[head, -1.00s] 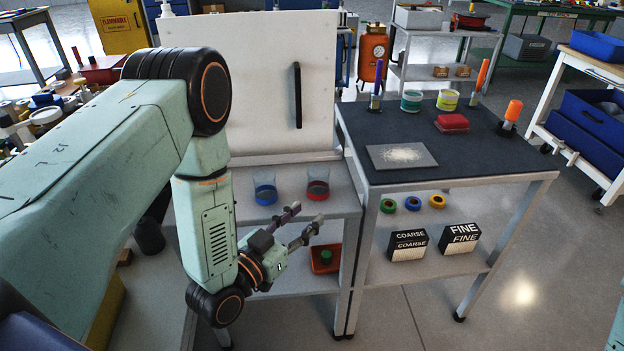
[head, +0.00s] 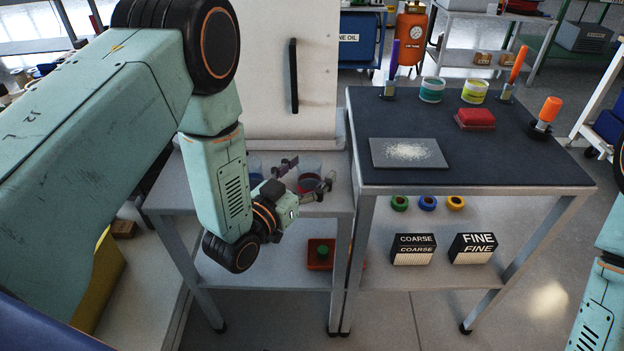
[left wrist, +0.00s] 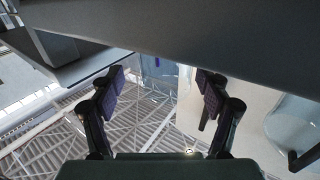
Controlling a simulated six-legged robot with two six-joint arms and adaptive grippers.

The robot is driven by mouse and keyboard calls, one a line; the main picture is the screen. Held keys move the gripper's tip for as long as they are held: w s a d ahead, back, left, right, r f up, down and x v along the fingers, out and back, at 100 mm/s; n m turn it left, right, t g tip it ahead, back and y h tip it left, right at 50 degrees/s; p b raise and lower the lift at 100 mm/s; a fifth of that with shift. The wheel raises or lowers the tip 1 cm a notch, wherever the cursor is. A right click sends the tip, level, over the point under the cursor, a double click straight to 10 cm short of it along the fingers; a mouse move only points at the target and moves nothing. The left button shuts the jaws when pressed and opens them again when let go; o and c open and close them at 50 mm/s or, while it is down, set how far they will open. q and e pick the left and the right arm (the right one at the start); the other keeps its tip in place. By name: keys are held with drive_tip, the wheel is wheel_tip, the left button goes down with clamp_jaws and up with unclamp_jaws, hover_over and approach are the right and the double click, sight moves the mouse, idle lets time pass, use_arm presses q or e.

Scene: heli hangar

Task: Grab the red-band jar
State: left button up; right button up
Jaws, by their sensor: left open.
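The red-band jar (head: 308,182) stands on the left grey table (head: 190,188), a clear cup-like jar with red low in it, partly hidden behind my left gripper. My left gripper (head: 308,174) is open, its two fingers pointing up and right, overlapping the jar in the head view. I cannot tell whether they touch it. In the left wrist view my fingers (left wrist: 158,88) are apart with nothing gripped; a clear glassy shape (left wrist: 158,72) lies beyond the gap, and another (left wrist: 295,122) at right. My right gripper is out of view.
A blue-band jar (head: 255,172) stands left, mostly behind my left arm. A white panel with a black handle (head: 294,75) rises behind. The dark-topped table (head: 450,155) at right holds a powder plate (head: 408,153), a red box (head: 476,118), two tubs and upright tools.

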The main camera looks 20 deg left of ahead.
use_arm(q)
drive_tip(key=shift+w+f, duration=0.15)
drive_tip(key=shift+w, duration=0.35)
drive_tip(key=shift+w+a+f, duration=0.15)
drive_tip(key=shift+w+a, duration=0.05)
drive_tip(key=shift+a, duration=0.1)
drive_tip(key=shift+s+d+r, duration=0.15)
drive_tip(key=shift+d+r, duration=0.05)
drive_tip(key=shift+c, duration=1.2)
drive_tip(key=shift+a+f, duration=0.1)
drive_tip(key=shift+a, duration=0.1)
drive_tip(key=c, duration=0.4)
drive_tip(key=shift+d, duration=0.2)
drive_tip(key=c, duration=0.5)
drive_tip(key=shift+a, duration=0.1)
drive_tip(key=shift+c, duration=0.7)
